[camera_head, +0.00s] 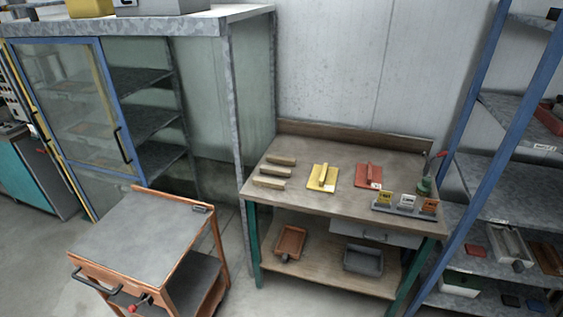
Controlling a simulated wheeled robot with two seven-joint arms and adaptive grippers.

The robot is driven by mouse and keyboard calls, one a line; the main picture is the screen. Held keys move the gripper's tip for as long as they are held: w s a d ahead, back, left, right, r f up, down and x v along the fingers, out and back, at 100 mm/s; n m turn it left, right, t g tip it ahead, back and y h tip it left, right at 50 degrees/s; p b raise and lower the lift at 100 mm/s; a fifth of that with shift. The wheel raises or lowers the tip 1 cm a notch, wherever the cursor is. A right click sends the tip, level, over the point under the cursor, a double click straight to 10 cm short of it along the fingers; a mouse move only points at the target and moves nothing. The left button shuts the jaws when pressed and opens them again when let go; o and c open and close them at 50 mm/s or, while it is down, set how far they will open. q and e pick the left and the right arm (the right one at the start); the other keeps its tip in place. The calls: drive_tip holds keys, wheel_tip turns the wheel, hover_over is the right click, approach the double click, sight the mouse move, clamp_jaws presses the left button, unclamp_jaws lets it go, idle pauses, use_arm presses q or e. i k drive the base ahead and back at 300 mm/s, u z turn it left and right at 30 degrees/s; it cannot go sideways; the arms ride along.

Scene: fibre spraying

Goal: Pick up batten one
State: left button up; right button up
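Three short wooden battens lie on the left part of the workbench top (312,200). The far batten (281,160), the middle batten (275,171) and the near batten (269,182) lie roughly parallel, with small gaps between them. I cannot tell which of them is batten one, as no marking on them is readable. Neither of my grippers is in the head view.
A yellow float (322,178), a red float (368,176) and a rack of small labelled blocks (404,209) share the bench. An orange trolley (150,228) stands in front left. A glass-door cabinet (232,110) and blue-framed shelving (490,150) flank the bench. Bare floor shows in front.

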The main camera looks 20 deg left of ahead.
sight(283, 160)
drive_tip(key=z, duration=0.15)
drive_tip(key=i, duration=1.15)
drive_tip(key=u, duration=0.7)
drive_tip(key=i, duration=0.9)
drive_tip(key=u, duration=0.8)
